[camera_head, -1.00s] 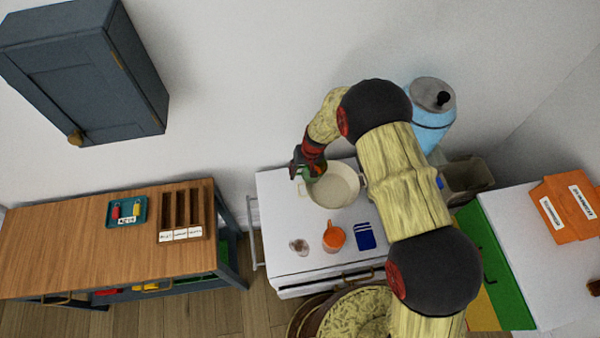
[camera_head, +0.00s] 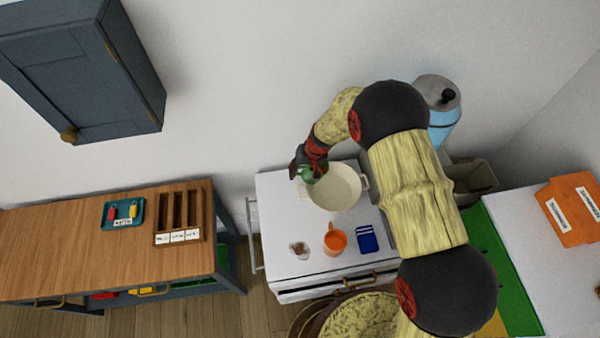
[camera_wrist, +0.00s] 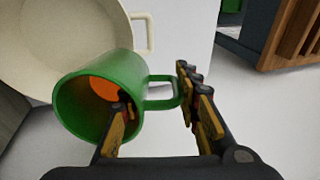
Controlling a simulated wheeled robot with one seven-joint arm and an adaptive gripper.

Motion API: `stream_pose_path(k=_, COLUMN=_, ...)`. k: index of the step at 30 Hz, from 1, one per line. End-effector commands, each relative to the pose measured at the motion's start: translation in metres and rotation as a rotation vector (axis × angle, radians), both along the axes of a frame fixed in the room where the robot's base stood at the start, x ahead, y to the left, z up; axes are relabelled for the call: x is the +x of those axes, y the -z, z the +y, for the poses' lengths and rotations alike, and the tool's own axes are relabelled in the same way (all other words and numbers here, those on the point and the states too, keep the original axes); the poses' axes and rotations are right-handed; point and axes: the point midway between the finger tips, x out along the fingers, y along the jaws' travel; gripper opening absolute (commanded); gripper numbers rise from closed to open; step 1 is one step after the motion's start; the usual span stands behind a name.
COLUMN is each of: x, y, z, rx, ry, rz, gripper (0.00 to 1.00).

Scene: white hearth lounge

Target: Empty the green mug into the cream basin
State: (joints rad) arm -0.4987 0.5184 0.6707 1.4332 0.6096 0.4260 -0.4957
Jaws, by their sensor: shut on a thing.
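The green mug (camera_wrist: 67,108) is close up in the wrist view, its open mouth toward the camera and something orange inside. My gripper (camera_wrist: 165,112) is shut on its handle, which lies between the fingers. In the head view my gripper (camera_head: 309,169) is at the left rim of the cream basin, and the mug (camera_head: 306,174) shows only in part below it. The cream basin (camera_head: 336,190) stands on the white cabinet top and looks empty. It also fills the upper left of the wrist view (camera_wrist: 60,40). The head view does not show the mug's tilt clearly.
An orange mug (camera_head: 335,243), a blue item (camera_head: 367,239) and a small clear glass (camera_head: 299,249) stand in front of the basin. A light-blue canister (camera_head: 441,125) and a grey bin (camera_head: 473,182) are behind at the right. A wooden table (camera_head: 70,245) is at the left.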

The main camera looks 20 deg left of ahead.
Motion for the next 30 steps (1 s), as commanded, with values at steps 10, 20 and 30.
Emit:
stream_pose_path(k=10, x=0.0007, y=-0.0017, z=0.001, rx=0.023, ry=0.0, rz=-0.003, gripper=0.0)
stream_pose_path(k=20, x=0.0005, y=-0.0038, z=0.0017, rx=0.045, ry=-0.001, rz=-0.005, gripper=0.0)
stream_pose_path(k=30, x=0.0006, y=-0.0042, z=0.0019, rx=0.066, ry=-0.001, rz=-0.008, gripper=0.0)
